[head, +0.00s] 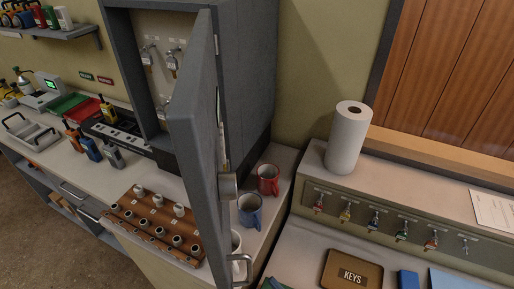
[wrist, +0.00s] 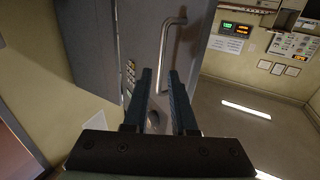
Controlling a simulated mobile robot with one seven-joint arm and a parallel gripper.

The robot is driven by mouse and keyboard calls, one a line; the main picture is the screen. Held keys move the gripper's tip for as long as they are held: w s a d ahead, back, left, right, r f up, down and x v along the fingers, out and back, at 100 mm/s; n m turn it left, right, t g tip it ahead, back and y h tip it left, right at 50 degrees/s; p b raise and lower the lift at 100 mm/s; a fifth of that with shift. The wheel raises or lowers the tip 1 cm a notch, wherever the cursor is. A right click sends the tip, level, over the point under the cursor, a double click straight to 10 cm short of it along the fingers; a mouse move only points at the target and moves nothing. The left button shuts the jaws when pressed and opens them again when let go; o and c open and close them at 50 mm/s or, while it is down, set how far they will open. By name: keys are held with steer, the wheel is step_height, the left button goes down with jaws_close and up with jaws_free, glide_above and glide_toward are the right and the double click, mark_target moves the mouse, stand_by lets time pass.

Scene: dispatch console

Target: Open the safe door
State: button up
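The grey safe (head: 240,75) stands on the counter in the head view. Its door (head: 203,170) is swung open toward me, seen nearly edge-on, and the inside shows keys on hooks (head: 172,62). My gripper does not show in the head view.
Red and blue mugs (head: 268,179) (head: 250,210) stand beside the door. A stamp rack (head: 150,222) lies on the left counter. A paper roll (head: 348,138) and a row of key hooks (head: 374,220) are at right.

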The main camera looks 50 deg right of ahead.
steer(key=s, duration=0.6)
steer(key=shift+s+a+p, duration=0.2)
steer(key=shift+a+p, duration=0.15)
steer(key=shift+a, duration=0.1)
